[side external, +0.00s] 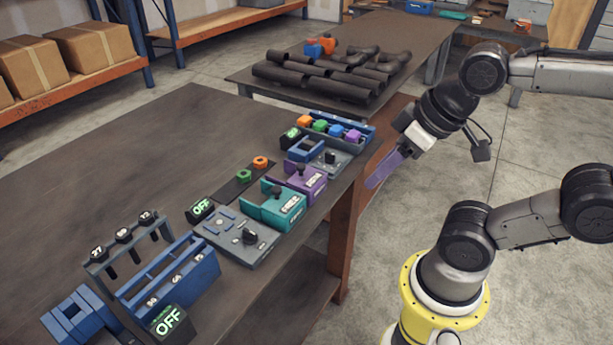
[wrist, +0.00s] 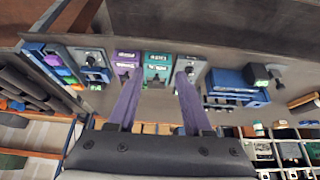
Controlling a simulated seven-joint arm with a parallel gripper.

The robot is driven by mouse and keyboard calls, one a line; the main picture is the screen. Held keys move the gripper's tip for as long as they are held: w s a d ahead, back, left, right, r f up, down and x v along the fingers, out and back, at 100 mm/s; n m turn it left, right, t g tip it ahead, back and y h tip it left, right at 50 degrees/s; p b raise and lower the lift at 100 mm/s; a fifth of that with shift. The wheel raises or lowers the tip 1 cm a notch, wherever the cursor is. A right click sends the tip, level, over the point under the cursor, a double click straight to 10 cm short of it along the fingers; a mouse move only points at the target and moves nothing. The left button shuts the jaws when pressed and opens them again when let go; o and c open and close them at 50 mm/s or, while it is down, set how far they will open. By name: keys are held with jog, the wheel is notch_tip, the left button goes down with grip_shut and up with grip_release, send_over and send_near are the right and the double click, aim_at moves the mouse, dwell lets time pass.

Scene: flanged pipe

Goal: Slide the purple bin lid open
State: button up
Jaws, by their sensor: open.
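The purple bin (side external: 308,181) sits near the table's front edge, between a teal bin (side external: 272,208) and a grey panel with a blue block. A black knob (side external: 300,169) stands on its purple lid. Whether the lid is fully shut is too small to tell. In the wrist view, the purple bin (wrist: 125,58) shows beyond the left fingertip and the teal bin (wrist: 158,60) shows between the fingers. My gripper (side external: 376,178) has long purple fingers. It hangs past the table edge, right of the purple bin and apart from it. It is open and empty in the wrist view (wrist: 159,75).
A grey panel with a black knob (side external: 250,237) and a blue rack (side external: 168,282) stand on the near table. A blue tray of coloured pieces (side external: 330,130) lies beyond the purple bin. Black pipes (side external: 325,78) lie on another table. The table's left side is clear.

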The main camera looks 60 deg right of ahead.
jog(key=shift+o, duration=0.6)
jog(key=shift+s, duration=0.1)
jog(key=w+r, duration=0.4)
jog(key=r, duration=0.1)
jog(key=m+g, duration=0.3)
jog(key=g, duration=0.3)
send_over(301, 165)
notch_tip(301, 165, down, 5)
notch_tip(301, 165, down, 13)
jog(key=shift+f, duration=0.2)
grip_shut()
